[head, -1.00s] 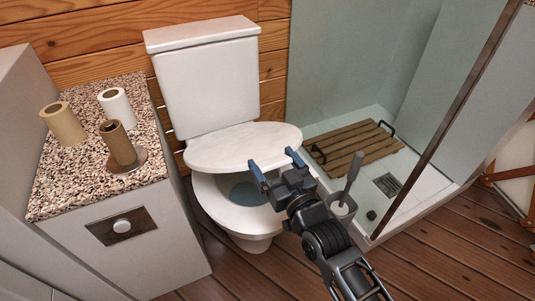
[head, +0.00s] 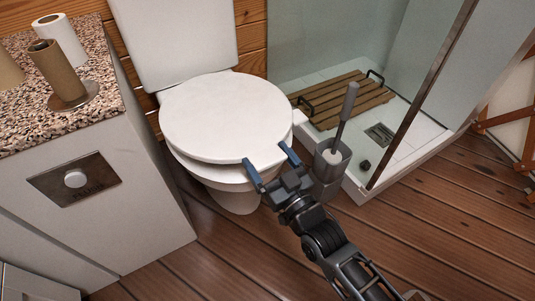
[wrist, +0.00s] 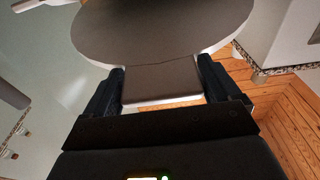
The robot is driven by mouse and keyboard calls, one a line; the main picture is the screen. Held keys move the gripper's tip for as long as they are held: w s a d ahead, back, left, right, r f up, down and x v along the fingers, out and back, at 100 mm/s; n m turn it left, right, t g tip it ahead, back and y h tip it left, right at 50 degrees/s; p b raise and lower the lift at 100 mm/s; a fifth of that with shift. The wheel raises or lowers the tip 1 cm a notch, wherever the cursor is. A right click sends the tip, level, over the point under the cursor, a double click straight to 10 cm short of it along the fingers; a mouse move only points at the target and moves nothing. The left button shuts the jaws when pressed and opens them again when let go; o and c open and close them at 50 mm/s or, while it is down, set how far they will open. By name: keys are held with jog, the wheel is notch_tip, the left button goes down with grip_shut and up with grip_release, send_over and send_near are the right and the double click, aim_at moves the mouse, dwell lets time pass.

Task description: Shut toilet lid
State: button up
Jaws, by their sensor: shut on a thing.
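The white toilet (head: 235,197) stands against the wall, its oval lid (head: 225,115) lowered over the bowl. The lid looks nearly flat, with a narrow gap above the seat (head: 200,168) at the front left. The bowl opening is hidden. My gripper (head: 271,161) is at the lid's front right edge, shut on the lid with its blue fingers well apart. In the wrist view the lid (wrist: 160,30) fills the top, just beyond the fingertips (wrist: 161,75). The exact contact is hidden.
A toilet brush in its holder (head: 332,160) stands close right of my gripper. Behind it is a shower with a wooden mat (head: 342,100) and glass edge. A granite-topped cabinet (head: 100,112) with paper rolls stands at left. The plank floor in front is clear.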

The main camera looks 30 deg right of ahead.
jog(key=shift+f, duration=0.35)
jog(key=o, duration=1.2)
jog(key=s, duration=0.2)
jog(key=s+p, duration=0.1)
jog(key=s, duration=0.2)
jog(key=s+f, duration=0.1)
jog(key=s, duration=0.1)
jog(key=shift+s+p, duration=0.35)
jog(key=shift+p, duration=0.05)
